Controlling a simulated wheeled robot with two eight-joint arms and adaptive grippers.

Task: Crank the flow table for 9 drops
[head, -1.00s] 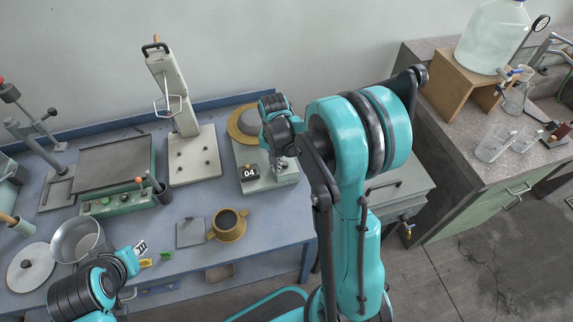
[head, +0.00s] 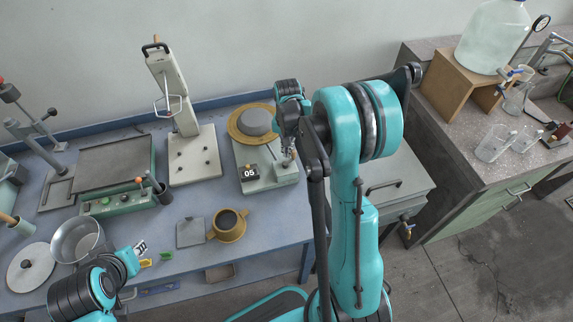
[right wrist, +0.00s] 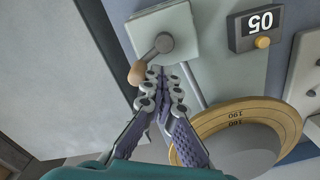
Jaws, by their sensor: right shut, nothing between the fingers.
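The flow table (head: 241,138) is a round brass top with a grey mound on it, at the bench's right end; its rim also shows in the right wrist view (right wrist: 207,122). A crank arm on a pale housing (right wrist: 179,18) ends in a wooden knob (right wrist: 137,74). My right gripper (right wrist: 156,72) is shut and empty, its fingertips right beside the knob; whether they touch it I cannot tell. My left gripper (head: 139,249) is low at the left, its finger opening unclear.
A tall white stand (head: 195,157) is left of the flow table. A grey cabinet (head: 405,170) stands to the right.

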